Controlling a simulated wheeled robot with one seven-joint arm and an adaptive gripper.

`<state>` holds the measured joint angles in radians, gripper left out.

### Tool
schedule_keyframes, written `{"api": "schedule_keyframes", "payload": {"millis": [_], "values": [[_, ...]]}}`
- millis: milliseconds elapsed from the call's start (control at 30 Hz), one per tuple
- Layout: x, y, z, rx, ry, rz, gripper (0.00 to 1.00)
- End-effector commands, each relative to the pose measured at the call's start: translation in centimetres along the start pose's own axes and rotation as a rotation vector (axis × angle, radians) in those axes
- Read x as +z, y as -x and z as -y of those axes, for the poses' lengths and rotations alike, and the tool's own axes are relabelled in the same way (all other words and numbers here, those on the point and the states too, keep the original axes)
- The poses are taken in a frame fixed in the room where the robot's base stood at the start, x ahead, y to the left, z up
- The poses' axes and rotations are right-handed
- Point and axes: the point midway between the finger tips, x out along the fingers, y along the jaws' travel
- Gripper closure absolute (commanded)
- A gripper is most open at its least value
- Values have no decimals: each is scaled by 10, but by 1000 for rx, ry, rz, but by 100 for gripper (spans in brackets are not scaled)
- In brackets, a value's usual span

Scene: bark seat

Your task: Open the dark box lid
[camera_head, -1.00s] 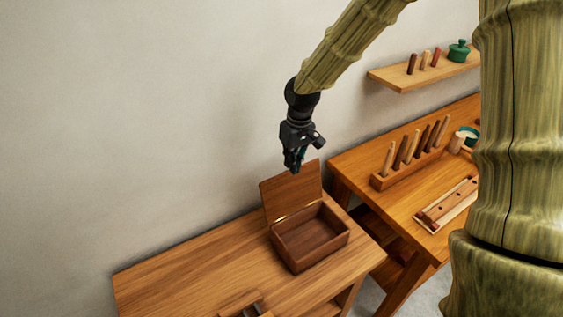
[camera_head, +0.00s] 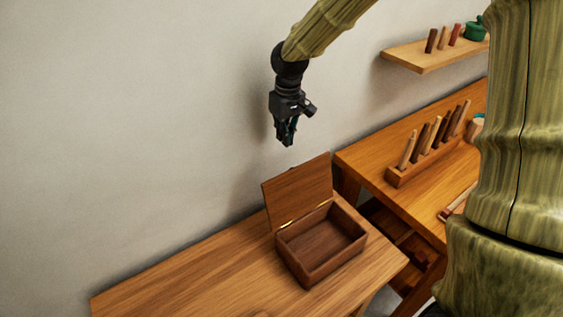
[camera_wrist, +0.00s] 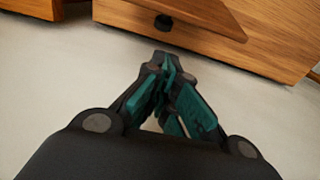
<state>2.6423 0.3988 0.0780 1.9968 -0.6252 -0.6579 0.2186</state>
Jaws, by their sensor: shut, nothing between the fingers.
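The dark wooden box (camera_head: 318,262) stands on the near wooden table. Its lid (camera_head: 298,192) is raised and leans back on brass-coloured hinges, and the inside of the box looks empty. My gripper (camera_head: 288,142) hangs above and behind the lid, close to the wall and apart from the box. In the wrist view my gripper's teal fingertips (camera_wrist: 168,68) are together with nothing between them.
The near table (camera_head: 200,280) has bare room left of the box. A second table (camera_head: 385,155) at the right bears a rack of several wooden pegs (camera_head: 430,155). A wall shelf (camera_head: 430,52) holds small pegs and a green pot (camera_head: 476,30).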

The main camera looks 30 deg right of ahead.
Motion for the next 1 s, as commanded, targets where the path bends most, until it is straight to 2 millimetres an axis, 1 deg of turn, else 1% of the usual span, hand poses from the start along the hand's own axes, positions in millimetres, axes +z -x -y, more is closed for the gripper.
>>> {"api": "schedule_keyframes", "payload": {"millis": [167,267,700,1000], "values": [[3,-7,-5,0,-8,1,100],[5,-16,-6,0,-10,3,100],[4,-67,-5,1,-8,2,100],[3,-93,-4,2,-6,0,100]]}}
